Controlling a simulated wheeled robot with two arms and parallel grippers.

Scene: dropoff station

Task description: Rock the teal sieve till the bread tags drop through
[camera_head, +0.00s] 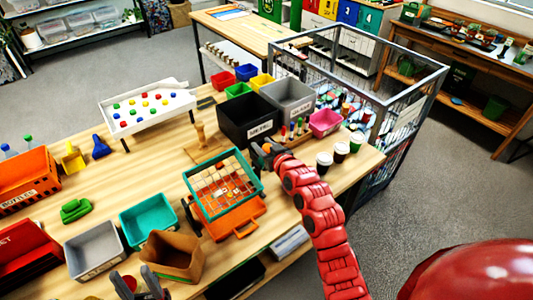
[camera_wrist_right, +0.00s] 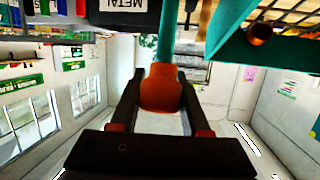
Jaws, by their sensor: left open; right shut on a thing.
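The teal sieve (camera_head: 236,205) has a rectangular frame with a wire mesh. It is tilted above an orange tray (camera_head: 243,224) near the table's front edge. I cannot make out separate bread tags on the mesh. My right gripper (camera_head: 264,153) is at the sieve's far right corner. In the right wrist view the right gripper (camera_wrist_right: 160,95) is shut on the sieve's orange handle grip (camera_wrist_right: 161,88), and the teal frame (camera_wrist_right: 285,50) shows at upper right. My left gripper (camera_head: 140,284) is open and empty at the bottom, in front of a brown box.
The brown box (camera_head: 172,257), a teal bin (camera_head: 148,221) and a grey bin (camera_head: 93,250) stand left of the sieve. A black bin (camera_head: 247,120) and a grey bin (camera_head: 290,96) stand behind it. Cups (camera_head: 341,152) stand at right. The table's middle left is fairly clear.

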